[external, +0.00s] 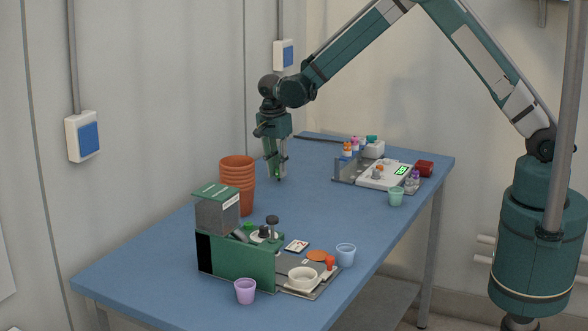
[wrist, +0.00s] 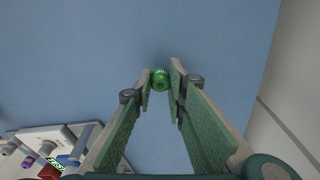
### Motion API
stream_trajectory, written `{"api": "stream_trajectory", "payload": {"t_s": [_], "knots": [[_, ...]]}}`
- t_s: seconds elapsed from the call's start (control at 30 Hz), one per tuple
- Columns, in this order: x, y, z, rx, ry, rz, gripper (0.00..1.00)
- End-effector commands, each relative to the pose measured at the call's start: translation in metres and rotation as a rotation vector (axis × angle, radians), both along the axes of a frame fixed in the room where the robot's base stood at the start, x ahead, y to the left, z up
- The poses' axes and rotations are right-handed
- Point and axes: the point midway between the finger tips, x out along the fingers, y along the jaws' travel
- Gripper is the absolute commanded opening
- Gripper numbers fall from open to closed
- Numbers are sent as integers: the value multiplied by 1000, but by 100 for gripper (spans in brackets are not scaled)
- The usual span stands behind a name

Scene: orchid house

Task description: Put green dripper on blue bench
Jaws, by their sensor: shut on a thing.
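The green dripper (wrist: 161,79) is a small, round, bright green piece between my fingertips in the wrist view. My gripper (wrist: 160,72) is shut on it; the fingers also show in the external view (external: 277,174), pointing down over the far left part of the bench. I cannot tell whether the dripper touches the bench.
A stack of terracotta pots (external: 238,180) stands left of my gripper. A green and grey machine (external: 235,255) stands in front of it. A white device (external: 385,174) in a grey tray with small bottles is at right. Cups (external: 346,254) stand near the front edge. The bench middle is clear.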

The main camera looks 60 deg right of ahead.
Motion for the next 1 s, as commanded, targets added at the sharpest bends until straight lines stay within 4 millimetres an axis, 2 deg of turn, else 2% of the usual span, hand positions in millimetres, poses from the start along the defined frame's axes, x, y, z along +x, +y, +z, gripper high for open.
{"api": "stream_trajectory", "payload": {"t_s": [0.47,0.5,0.6,1.0], "knots": [[0,0,-6,0,0,0,9],[0,0,-6,0,0,0,17],[0,0,-5,0,0,0,30],[0,0,-4,0,0,0,30]]}}
